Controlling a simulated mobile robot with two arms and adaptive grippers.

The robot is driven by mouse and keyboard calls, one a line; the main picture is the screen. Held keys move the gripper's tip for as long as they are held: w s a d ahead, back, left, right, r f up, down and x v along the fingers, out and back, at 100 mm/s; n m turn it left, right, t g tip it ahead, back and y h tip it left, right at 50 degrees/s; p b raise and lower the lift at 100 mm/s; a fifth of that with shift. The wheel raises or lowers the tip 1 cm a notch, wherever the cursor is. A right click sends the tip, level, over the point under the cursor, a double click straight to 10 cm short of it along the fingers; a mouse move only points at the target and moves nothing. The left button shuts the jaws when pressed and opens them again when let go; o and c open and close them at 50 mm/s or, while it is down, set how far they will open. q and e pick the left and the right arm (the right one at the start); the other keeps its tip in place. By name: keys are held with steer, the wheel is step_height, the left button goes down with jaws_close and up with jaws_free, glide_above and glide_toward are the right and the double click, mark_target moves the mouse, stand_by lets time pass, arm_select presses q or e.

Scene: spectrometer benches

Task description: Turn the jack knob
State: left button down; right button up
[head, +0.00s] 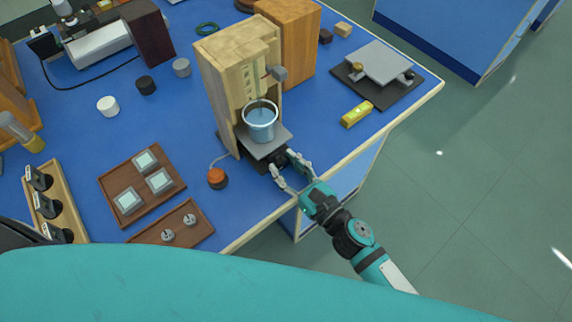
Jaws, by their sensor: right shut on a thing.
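A small jack with a grey top plate (266,146) stands at the foot of a wooden stand (222,92), near the front edge of the blue bench. A beaker of bluish liquid (261,124) sits upright on the plate. My right gripper (284,162) reaches in from the lower right to the jack's front. It is shut on the jack knob, which is mostly hidden between its fingers. My left gripper is not in view.
An orange button-like piece (217,178) with a cord lies left of the jack. A yellow level (356,115) lies to the right. Wooden trays (167,191) hold square cells and small metal pieces at the left. Blue bench (250,205) is bare before the jack.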

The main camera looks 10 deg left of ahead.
steer(key=shift+n, duration=0.3)
steer(key=n, duration=0.2)
steer(key=shift+f+n+b, duration=0.1)
steer(key=shift+n+b, duration=0.2)
steer(key=shift+b, duration=0.1)
steer(key=shift+d+n+b, duration=0.1)
steer(key=shift+n+b, duration=0.35)
steer(key=shift+n, duration=1.35)
steer(key=o, duration=1.2)
steer(key=shift+c, duration=0.2)
steer(key=v, duration=1.2)
